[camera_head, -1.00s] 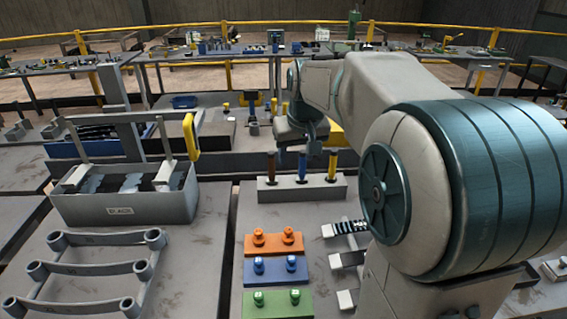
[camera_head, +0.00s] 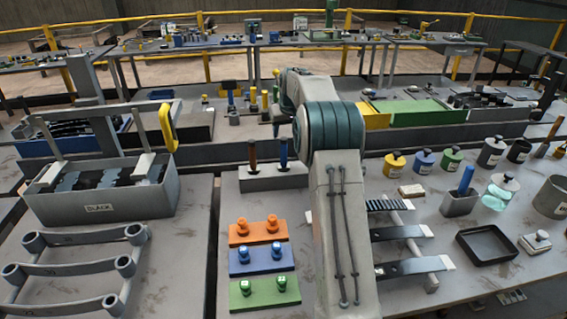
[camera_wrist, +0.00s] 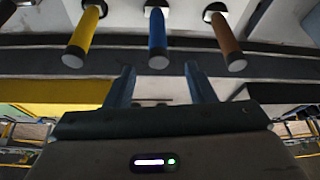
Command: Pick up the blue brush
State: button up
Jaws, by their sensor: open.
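A blue handle (camera_head: 283,153) stands upright in a low grey block (camera_head: 262,182), with a brown handle (camera_head: 252,154) on its left. Only the handles show, so I cannot see bristles. In the wrist view the blue handle (camera_wrist: 157,35) is in the middle, between a yellow handle (camera_wrist: 83,38) and the brown one (camera_wrist: 226,42). My gripper (camera_wrist: 159,68) is open and empty. Its fingers point toward the row, and the blue handle's end lines up with the gap between them, apart from both.
Orange (camera_head: 258,230), blue (camera_head: 261,259) and green (camera_head: 264,291) blocks with knobs lie in front of the row. A grey bin (camera_head: 100,205) stands left. Right of my arm are jars, a black tray (camera_head: 487,246) and another blue handle (camera_head: 466,180) in a grey cup.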

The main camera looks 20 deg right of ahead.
aim_at(284, 139)
jog(key=x, duration=0.4)
jog(key=shift+f+p, duration=0.25)
jog(key=shift+p, duration=0.1)
jog(key=shift+p+x, duration=1.05)
jog(key=shift+x, duration=1.6)
jog(key=shift+s+d, duration=0.1)
grip_shut()
